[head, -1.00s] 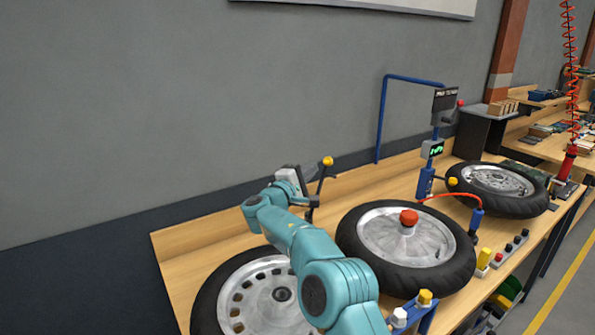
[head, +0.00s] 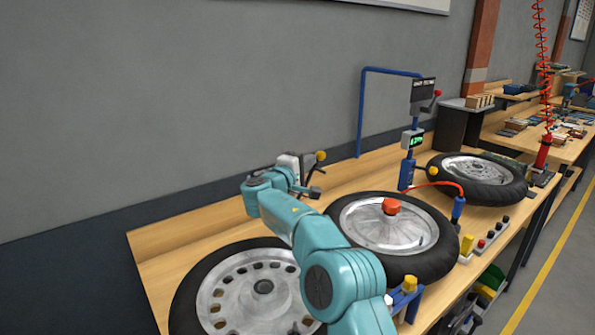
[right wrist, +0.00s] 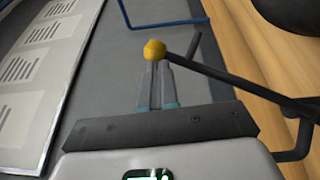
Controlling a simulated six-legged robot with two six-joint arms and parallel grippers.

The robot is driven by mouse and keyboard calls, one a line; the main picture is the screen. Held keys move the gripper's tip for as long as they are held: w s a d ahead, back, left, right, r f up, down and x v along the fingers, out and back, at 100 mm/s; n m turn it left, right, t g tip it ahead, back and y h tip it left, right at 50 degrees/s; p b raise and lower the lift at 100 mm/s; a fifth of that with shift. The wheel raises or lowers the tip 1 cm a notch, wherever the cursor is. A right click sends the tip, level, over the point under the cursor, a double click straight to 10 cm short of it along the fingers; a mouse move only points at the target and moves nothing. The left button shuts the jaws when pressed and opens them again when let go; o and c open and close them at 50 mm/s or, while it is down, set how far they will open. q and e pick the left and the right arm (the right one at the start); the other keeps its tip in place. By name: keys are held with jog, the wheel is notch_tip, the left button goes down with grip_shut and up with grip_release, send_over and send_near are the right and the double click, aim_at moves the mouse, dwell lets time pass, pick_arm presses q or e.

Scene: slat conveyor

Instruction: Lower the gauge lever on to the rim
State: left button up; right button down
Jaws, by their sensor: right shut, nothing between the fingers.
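The gauge lever is a dark rod with a yellow ball (head: 320,156) at its end, standing tilted above the back of the nearest wheel. The ball (right wrist: 154,50) also shows in the right wrist view, its rod running off to the right. My right gripper (right wrist: 158,72) is shut and empty, its fingertips right at the ball; whether they touch is unclear. In the head view the gripper (head: 311,162) is small and partly hidden by its own wrist. The silver rim (head: 236,285) of the nearest wheel lies flat, partly behind my arm. My left gripper is not in view.
The grey wall (head: 180,110) is behind the wooden bench (head: 150,245).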

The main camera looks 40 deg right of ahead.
jog(key=s+d+f+m+y+b, duration=0.2)
jog(key=s+f+b, duration=0.1)
jog(key=f+b, duration=0.1)
jog(key=s+d+f+m+y+b, duration=0.1)
jog(key=s+d+f+m+b, duration=0.1)
jog(key=d+f+m+b, duration=0.1)
jog(key=s+d+f+m+t+y+b, duration=0.1)
jog(key=s+d+f+m+y+b, duration=0.1)
jog(key=f+b, duration=0.3)
jog(key=shift+s+d+m+y+b, duration=0.3)
jog(key=shift+s+d+m+b, duration=0.45)
jog(key=shift+b, duration=0.55)
jog(key=shift+s+f+b, duration=0.25)
jog(key=shift+f+b, duration=0.7)
jog(key=shift+f, duration=0.15)
jog(key=shift+a, duration=0.2)
jog(key=b+v, duration=0.3)
jog(key=v, duration=1.3)
jog(key=shift+s+d, duration=0.15)
jog(key=shift+s, duration=0.1)
